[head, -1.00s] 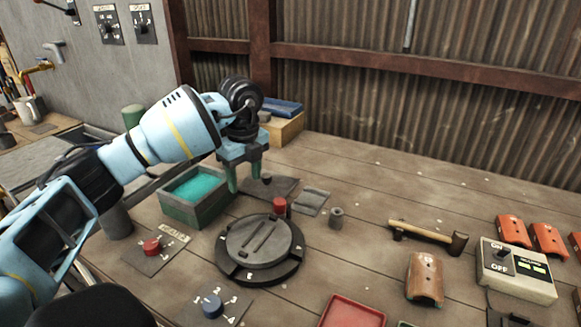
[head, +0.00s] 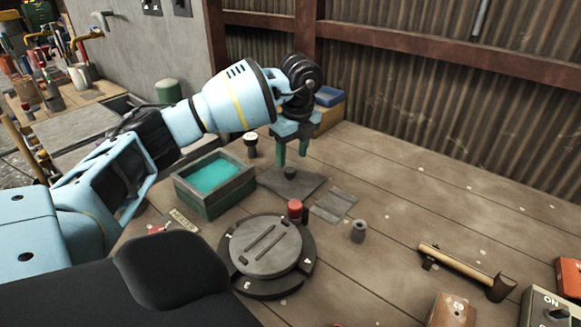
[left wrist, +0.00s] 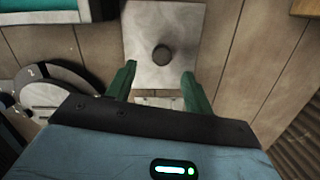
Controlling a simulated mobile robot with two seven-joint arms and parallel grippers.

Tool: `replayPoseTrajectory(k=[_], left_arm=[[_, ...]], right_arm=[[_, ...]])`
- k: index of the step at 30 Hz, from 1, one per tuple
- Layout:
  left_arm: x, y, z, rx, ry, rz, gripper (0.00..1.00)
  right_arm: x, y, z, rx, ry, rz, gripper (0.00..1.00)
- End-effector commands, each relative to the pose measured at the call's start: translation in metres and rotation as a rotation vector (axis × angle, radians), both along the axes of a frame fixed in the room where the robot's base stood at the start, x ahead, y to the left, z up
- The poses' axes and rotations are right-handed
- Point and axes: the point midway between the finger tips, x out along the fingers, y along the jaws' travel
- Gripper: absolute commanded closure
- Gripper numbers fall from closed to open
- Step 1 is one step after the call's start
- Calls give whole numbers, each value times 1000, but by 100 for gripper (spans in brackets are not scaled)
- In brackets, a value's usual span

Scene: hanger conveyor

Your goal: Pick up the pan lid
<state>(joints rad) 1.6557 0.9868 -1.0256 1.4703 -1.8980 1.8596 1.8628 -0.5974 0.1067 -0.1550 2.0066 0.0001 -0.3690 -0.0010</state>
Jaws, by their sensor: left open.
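The pan lid (head: 272,183) is a flat square plate with a short round knob at its middle. It lies on the wooden bench, dark in the head view and pale in the left wrist view (left wrist: 180,25). My left gripper (head: 292,161) points down over the lid with its two green fingers apart. In the left wrist view the open fingers (left wrist: 158,71) show on either side below the knob, with nothing between them. The fingers look above the lid; the exact height is hard to tell. My right gripper is not in view.
A box with turquoise contents (head: 213,190) stands left of the lid. A round grey disc fixture (head: 262,246) with a red knob (head: 295,209) sits in front. A small grey plate (head: 335,206), a small cylinder (head: 358,231) and a hammer (head: 460,268) lie right. The back right bench is mostly clear.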

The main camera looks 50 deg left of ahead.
Motion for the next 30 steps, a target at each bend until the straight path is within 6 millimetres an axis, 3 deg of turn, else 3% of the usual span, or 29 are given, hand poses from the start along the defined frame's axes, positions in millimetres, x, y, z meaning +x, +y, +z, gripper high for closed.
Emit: replayPoseTrajectory(k=[5,15,24,30], left_arm=[[0,1,-5,0,-1,0,48],[1,10,-47,1,-1,0,48],[2,10,-51,0,-3,0,48],[2,10,-50,0,-3,0,73]], right_arm=[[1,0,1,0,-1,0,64],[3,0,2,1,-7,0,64],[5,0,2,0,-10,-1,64],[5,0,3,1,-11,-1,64]])
